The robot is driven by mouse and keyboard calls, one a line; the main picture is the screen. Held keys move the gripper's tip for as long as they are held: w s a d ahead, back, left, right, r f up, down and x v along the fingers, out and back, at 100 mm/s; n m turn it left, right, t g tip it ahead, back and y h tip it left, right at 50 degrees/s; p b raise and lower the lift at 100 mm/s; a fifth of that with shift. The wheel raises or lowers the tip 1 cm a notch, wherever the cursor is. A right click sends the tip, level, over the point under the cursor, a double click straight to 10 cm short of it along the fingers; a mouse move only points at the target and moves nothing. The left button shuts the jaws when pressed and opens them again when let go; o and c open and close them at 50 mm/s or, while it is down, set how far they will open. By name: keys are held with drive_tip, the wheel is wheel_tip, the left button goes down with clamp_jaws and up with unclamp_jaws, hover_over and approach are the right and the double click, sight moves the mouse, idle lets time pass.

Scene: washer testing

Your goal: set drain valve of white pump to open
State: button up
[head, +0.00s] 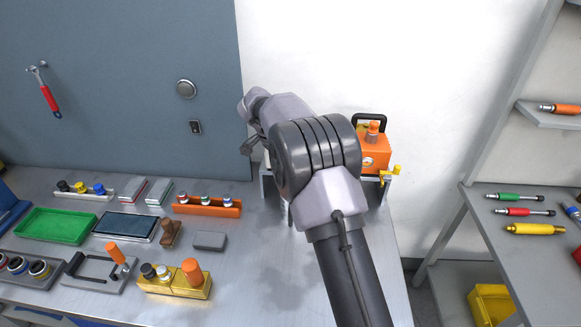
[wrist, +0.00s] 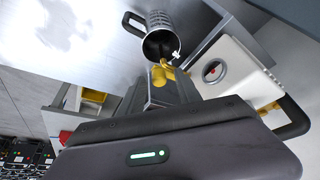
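The white pump (wrist: 232,66) shows in the wrist view as a white box with a round gauge (wrist: 213,70) and a black carrying handle (wrist: 290,121). A yellow valve handle (wrist: 163,72) sticks out beside its gauge face. My gripper (wrist: 165,84) is right at this yellow handle, its dark fingers seen nearly end on. Whether they touch or grip the handle I cannot tell. In the head view my arm hides my gripper and nearly all of the white pump.
An orange pump (head: 375,153) with its own yellow valve (head: 396,171) stands right of my arm. A metal cup (wrist: 160,34) with a black handle is close to the yellow handle. Trays and parts cover the left bench; the bench front right of the gold block (head: 179,289) is clear.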

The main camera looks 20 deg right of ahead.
drive_tip(key=shift+r, duration=0.1)
drive_tip(key=p+v, duration=0.4)
drive_tip(key=v, duration=1.3)
drive_tip(key=shift+a+p, duration=0.2)
drive_tip(key=shift+p, duration=0.2)
drive_tip(key=shift+s, duration=0.1)
drive_tip(key=s+a+r+n+t+y+b, duration=0.15)
drive_tip(key=s+n+y+b, duration=0.4)
drive_tip(key=s, duration=1.65)
drive_tip(key=s+a+f+n+t+b, duration=0.1)
drive_tip(key=s+a+f+n+b, duration=0.1)
drive_tip(key=s+f, duration=0.3)
drive_tip(key=s+a+f+n+t+b, duration=0.1)
drive_tip(key=s+f+b, duration=0.3)
drive_tip(key=s, duration=0.6)
drive_tip(key=shift+a+f+n+t, duration=0.35)
drive_tip(key=shift+f+n, duration=0.1)
drive_tip(key=shift+f, duration=0.15)
